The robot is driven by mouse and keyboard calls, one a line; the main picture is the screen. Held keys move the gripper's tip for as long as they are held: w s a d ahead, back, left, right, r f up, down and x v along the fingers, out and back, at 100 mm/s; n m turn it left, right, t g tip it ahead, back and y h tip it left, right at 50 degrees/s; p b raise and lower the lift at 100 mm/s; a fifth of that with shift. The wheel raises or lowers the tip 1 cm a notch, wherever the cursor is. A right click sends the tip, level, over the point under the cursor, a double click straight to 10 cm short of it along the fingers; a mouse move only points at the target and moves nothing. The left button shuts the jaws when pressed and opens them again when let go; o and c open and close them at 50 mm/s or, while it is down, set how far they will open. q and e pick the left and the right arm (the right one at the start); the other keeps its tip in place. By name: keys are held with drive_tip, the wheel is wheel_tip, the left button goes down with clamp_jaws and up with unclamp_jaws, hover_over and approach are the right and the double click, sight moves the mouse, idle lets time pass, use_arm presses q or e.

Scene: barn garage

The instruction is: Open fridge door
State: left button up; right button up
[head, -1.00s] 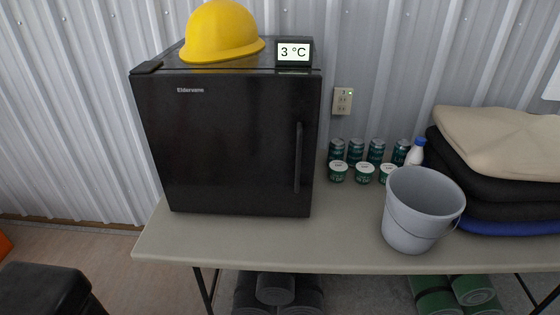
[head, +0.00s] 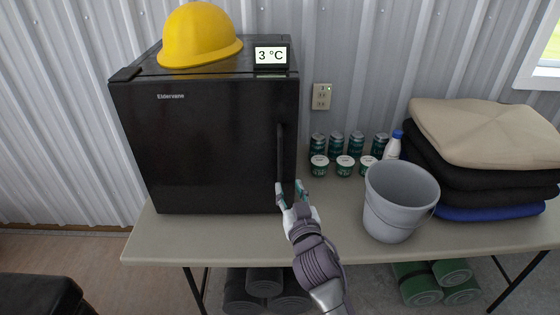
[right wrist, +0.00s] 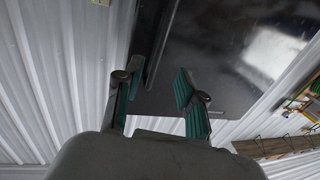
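The black mini fridge (head: 205,150) stands on the table with its door shut. Its vertical handle (head: 280,150) runs down the right side of the door. In the right wrist view the dark door (right wrist: 225,50) and the long handle (right wrist: 163,40) show ahead of the fingers. My right gripper (head: 289,188) is open at the lower end of the handle, at the door's lower right. In the right wrist view its two teal-padded fingers (right wrist: 155,90) are spread apart with nothing between them; whether they touch the handle I cannot tell. My left gripper is not in view.
A yellow hard hat (head: 200,36) and a temperature display (head: 271,56) sit on top of the fridge. To the right stand several cans (head: 336,146), a grey bucket (head: 397,205) and folded cloths (head: 480,160). The table (head: 200,240) is bare in front of the fridge.

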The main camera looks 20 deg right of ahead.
sight(280, 164)
drive_tip(key=w, duration=0.7)
drive_tip(key=w+d+p, duration=0.1)
drive_tip(key=w, duration=0.3)
drive_tip(key=shift+w, duration=0.25)
drive_tip(key=shift+c, duration=0.2)
clamp_jaws()
